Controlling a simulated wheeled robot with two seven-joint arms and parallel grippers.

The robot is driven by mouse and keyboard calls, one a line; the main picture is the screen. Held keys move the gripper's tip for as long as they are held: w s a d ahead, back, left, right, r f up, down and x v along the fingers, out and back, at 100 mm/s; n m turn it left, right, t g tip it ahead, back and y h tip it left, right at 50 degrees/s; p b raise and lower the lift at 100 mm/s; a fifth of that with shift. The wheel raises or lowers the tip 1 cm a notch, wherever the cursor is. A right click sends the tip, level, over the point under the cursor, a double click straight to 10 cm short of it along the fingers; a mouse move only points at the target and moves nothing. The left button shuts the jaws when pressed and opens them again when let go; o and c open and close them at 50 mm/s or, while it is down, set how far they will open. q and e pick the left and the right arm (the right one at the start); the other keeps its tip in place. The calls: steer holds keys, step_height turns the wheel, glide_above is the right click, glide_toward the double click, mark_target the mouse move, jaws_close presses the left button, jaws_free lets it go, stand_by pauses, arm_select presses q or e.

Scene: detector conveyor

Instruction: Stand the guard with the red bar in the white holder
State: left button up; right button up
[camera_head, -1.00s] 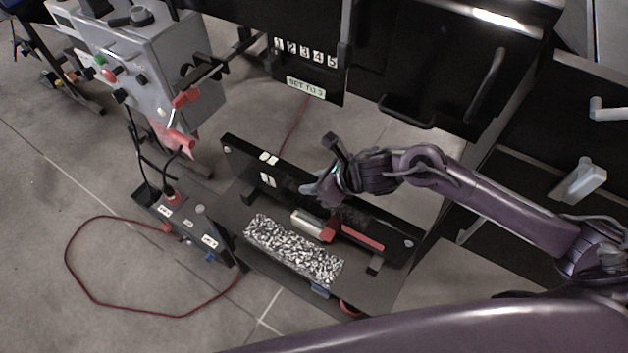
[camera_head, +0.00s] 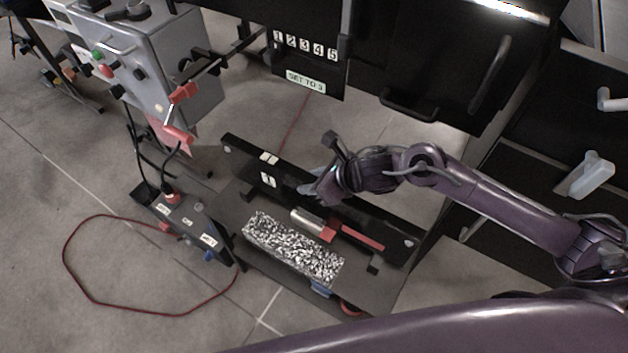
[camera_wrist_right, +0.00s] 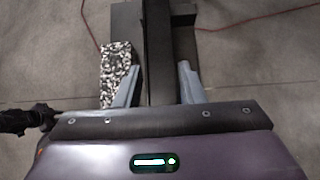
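The long black guard (camera_head: 395,239) stands on edge across a low dark platform, with a red bar (camera_head: 362,236) low along its near side. It also shows in the right wrist view (camera_wrist_right: 160,45) as a dark strip running away from me. My right gripper (camera_head: 318,192) is over the guard's middle, pointing down. Its fingers are apart in the wrist view (camera_wrist_right: 158,86), with the dark strip between them; I cannot tell whether they touch it. A white piece (camera_head: 590,176) is on the dark cabinet at right; I cannot tell whether it is the holder. My left gripper is out of view.
A speckled black-and-white block (camera_head: 290,250) lies on the platform before the guard, beside a silver cylinder (camera_head: 307,221). A control box (camera_head: 180,221) with a red cable stands left. A grey machine (camera_head: 165,80) and black cabinets (camera_head: 440,60) rise behind. Open floor lies at lower left.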

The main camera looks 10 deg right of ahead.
steer(key=shift+o, duration=1.4)
steer(key=shift+s, duration=0.1)
steer(key=shift+s+f, duration=0.1)
steer(key=shift+f, duration=0.2)
steer(key=shift+s+d+r, duration=0.1)
steer(key=shift+d+r, duration=0.2)
steer(key=v, duration=0.6)
steer(key=shift+r, duration=0.2)
steer(key=shift+s+d+r, duration=0.2)
steer(key=shift+s+r, duration=0.05)
steer(key=shift+r, duration=0.1)
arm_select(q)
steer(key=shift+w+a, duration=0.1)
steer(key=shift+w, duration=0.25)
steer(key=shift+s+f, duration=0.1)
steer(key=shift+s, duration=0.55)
